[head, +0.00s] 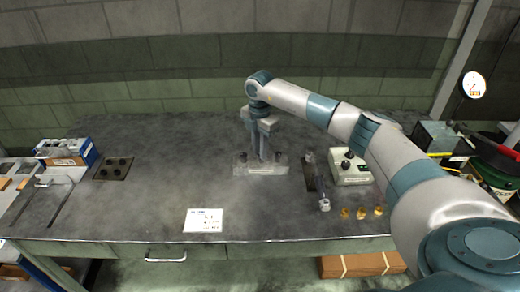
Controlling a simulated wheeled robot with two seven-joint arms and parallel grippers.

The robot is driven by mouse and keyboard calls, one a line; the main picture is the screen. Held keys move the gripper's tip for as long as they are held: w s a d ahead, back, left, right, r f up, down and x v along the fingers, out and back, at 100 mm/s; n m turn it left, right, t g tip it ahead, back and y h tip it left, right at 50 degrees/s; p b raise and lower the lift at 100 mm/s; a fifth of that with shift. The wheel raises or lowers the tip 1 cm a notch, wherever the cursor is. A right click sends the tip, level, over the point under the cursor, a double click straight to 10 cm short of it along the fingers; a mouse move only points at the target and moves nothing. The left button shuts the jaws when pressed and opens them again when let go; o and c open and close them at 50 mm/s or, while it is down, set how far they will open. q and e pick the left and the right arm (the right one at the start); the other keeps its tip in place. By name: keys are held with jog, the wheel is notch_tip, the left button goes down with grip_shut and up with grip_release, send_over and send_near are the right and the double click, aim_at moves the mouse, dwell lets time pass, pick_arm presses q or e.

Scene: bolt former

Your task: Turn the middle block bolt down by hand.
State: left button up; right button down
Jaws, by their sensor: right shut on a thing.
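A low, pale metal block (274,168) lies on the dark workbench near its middle. My right gripper (263,158) points down over the middle of this block. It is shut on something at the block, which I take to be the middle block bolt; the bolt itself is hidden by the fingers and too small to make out. Small dark spots show on the block on both sides of the gripper. My left gripper is not in view.
A white card (204,220) lies at the bench's front. A dark plate with knobs (113,168) and a blue box (70,153) are left. The bench between is clear.

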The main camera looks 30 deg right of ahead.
jog(key=shift+w+d+r, duration=0.1)
jog(key=shift+w+r, duration=0.05)
jog(key=shift+r, duration=0.1)
jog(key=c, duration=1.7)
grip_release()
jog(key=shift+o, duration=0.6)
jog(key=shift+f, duration=0.15)
